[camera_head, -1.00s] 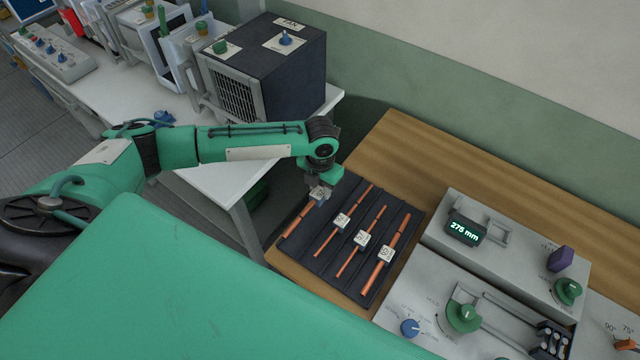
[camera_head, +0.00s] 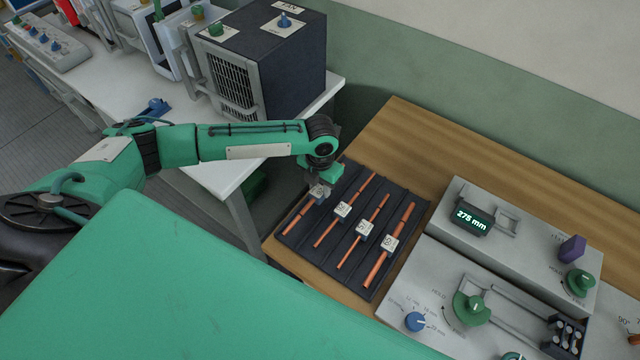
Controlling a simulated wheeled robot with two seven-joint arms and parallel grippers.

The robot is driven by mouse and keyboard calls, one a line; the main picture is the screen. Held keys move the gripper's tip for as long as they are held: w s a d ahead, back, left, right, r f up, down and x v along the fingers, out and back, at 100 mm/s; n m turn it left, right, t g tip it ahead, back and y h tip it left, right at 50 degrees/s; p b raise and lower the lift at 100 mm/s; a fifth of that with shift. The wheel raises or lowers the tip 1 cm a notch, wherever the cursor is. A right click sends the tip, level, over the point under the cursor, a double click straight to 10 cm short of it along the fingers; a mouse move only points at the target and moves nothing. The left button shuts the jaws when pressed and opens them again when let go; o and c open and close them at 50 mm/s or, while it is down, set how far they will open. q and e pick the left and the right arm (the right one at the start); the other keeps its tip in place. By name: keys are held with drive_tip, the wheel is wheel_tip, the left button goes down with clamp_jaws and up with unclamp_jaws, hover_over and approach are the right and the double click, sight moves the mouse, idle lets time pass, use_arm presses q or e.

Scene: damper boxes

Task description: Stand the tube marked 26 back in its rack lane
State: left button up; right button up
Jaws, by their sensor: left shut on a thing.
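A dark ridged rack (camera_head: 318,248) lies on the wooden bench. Three copper tubes with white tags lie in its lanes: one left of middle (camera_head: 326,228), one right of middle (camera_head: 352,250) and a thicker one at the right (camera_head: 376,270). My left gripper (camera_head: 319,192) is over the rack's far left corner, shut on a fourth copper tube (camera_head: 298,219) near its tag. This tube slants along the leftmost lane; I cannot tell whether it touches the rack. The tag numbers are too small to read surely. My right gripper is not in view.
A grey machine with a "275 mm" display (camera_head: 473,216) and knobs stands close right of the rack. A white table (camera_head: 225,170) with a dark grilled box (camera_head: 265,65) is at the left. Bare wood (camera_head: 400,150) lies behind the rack.

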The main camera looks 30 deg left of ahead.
use_arm(q)
drive_tip(key=shift+f+b, duration=0.5)
drive_tip(key=shift+f, duration=0.6)
drive_tip(key=o, duration=1.2)
drive_tip(key=shift+r, duration=0.1)
wheel_tip(320, 180, up, 14)
drive_tip(key=b, duration=0.2)
drive_tip(key=shift+b, duration=0.3)
drive_tip(key=shift+f, duration=0.2)
